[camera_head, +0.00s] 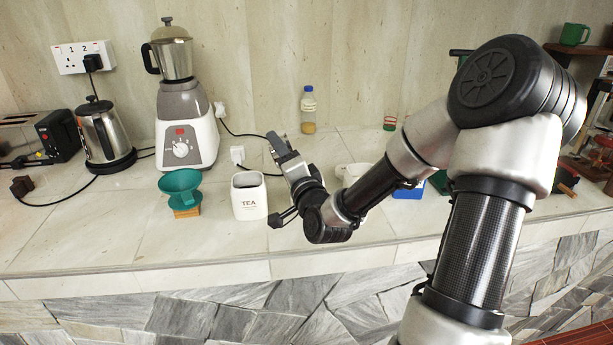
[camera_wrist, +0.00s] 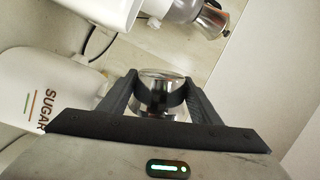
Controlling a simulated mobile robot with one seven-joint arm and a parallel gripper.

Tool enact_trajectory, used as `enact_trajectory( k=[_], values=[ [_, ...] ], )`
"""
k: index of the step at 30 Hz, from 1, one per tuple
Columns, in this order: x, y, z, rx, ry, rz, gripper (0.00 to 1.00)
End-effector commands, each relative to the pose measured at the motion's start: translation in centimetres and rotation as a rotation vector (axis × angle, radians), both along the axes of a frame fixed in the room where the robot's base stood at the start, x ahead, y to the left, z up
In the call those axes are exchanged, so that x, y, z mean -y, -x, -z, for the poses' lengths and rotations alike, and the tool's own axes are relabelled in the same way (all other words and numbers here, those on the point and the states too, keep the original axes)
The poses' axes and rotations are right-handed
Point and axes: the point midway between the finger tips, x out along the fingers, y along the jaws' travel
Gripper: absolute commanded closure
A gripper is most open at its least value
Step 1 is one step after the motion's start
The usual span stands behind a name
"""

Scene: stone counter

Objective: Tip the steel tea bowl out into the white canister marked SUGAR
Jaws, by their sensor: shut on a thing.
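My gripper (camera_wrist: 158,100) is shut on the steel tea bowl (camera_wrist: 160,82), which shows as a shiny round shape between the two dark fingers in the wrist view. Its contents and tilt cannot be made out. The white canister marked SUGAR (camera_wrist: 45,88) stands just left of the fingers in the wrist view, apart from the bowl.
A blender (camera_head: 184,125), kettle (camera_head: 106,132) and toaster (camera_head: 28,137) stand further left. A blue-capped bottle (camera_head: 308,110) is behind my gripper. The left front counter (camera_head: 90,235) is clear.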

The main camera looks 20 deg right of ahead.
Motion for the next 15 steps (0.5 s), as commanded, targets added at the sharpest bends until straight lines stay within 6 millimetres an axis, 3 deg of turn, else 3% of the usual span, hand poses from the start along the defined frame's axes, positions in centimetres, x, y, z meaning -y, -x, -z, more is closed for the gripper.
enact_trajectory(
  k=[15],
  values=[
    [0.50, 0.09, -0.21, 0.010, -0.045, 0.000, 0.68]
  ],
)
